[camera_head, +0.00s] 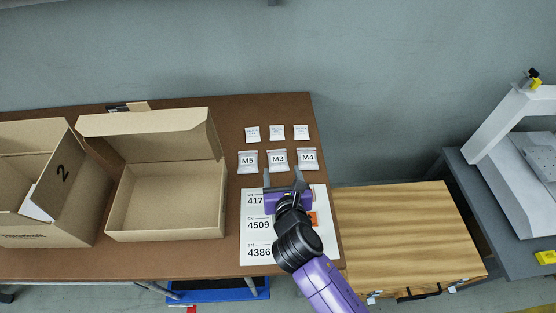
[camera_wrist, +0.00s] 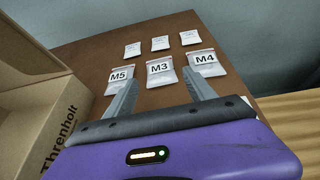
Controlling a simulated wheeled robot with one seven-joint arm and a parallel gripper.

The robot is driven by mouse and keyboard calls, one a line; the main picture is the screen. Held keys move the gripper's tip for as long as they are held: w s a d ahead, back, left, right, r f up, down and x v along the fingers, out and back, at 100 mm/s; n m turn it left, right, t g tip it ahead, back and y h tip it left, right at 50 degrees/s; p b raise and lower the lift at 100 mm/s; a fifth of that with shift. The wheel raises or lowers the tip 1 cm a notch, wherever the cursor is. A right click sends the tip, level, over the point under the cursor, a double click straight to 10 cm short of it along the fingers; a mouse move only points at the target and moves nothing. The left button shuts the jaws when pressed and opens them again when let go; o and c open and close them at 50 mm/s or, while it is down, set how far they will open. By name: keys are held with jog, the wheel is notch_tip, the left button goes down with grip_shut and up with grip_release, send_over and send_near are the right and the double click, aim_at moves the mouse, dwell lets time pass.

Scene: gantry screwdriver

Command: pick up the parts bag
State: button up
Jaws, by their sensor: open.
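Several small parts bags lie flat on the brown table in two rows. The front row has the M5 bag (camera_head: 248,161), the M3 bag (camera_head: 278,160) and the M4 bag (camera_head: 307,158). Behind them lie three smaller pale bags, one of them the middle small bag (camera_head: 276,132). My purple gripper (camera_head: 285,181) is open and empty, just in front of the M3 bag. In the wrist view its two grey fingers (camera_wrist: 161,93) point toward the front row, with the M3 bag (camera_wrist: 161,71) ahead between them. The bags appear apart from the fingers.
An open, empty cardboard box (camera_head: 165,205) stands left of the bags, and a box marked 2 (camera_head: 85,205) is further left. A white sheet with numbers (camera_head: 255,208) lies under my arm. A wooden surface (camera_head: 405,235) and a white machine (camera_head: 520,160) are on the right.

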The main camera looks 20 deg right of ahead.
aim_at(278, 157)
jog(key=shift+b+x, duration=0.55)
jog(key=shift+x, duration=3.3)
jog(key=shift+f, duration=0.1)
jog(key=c, duration=1.2)
jog(key=shift+o, duration=0.2)
notch_tip(278, 157, up, 20)
jog(key=p, duration=0.3)
jog(key=shift+p, duration=0.4)
